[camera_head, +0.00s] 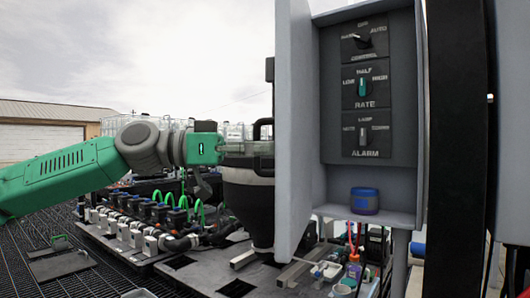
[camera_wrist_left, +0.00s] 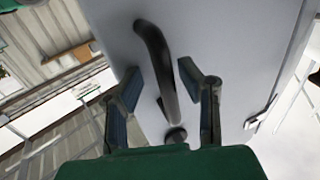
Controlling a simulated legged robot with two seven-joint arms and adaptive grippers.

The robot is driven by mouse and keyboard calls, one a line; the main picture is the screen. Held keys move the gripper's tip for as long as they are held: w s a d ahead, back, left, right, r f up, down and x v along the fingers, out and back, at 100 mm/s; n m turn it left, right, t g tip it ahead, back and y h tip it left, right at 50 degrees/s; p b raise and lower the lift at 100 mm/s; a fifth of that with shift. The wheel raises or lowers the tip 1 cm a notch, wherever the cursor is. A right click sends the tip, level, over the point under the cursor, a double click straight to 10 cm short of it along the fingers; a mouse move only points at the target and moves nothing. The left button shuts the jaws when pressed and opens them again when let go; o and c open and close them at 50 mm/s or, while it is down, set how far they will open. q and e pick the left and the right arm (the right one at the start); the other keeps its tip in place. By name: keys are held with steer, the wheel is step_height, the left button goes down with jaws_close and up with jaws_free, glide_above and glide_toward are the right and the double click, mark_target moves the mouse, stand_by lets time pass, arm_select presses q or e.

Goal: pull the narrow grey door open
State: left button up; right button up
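The narrow grey door (camera_head: 294,130) stands swung open on the left side of a grey control box in the head view, seen nearly edge-on. Its outer face (camera_wrist_left: 235,45) fills much of the left wrist view, with a dark bar handle (camera_wrist_left: 165,70) on it. My left gripper (camera_wrist_left: 160,76) is open, its two fingers on either side of the handle. I cannot tell whether either finger touches the handle. In the head view my left gripper (camera_head: 250,145) is at the door's left side, its fingertips partly hidden. My right gripper is not in view.
A dark post (camera_head: 455,150) stands to the right. Pipes and valves (camera_head: 150,225) lie below my left arm; bottles (camera_head: 353,268) stand below the box.

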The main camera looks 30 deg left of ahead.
arm_select(q)
steer(key=shift+a, duration=0.15)
steer(key=v, duration=1.1)
steer(key=shift+s+a, duration=0.25)
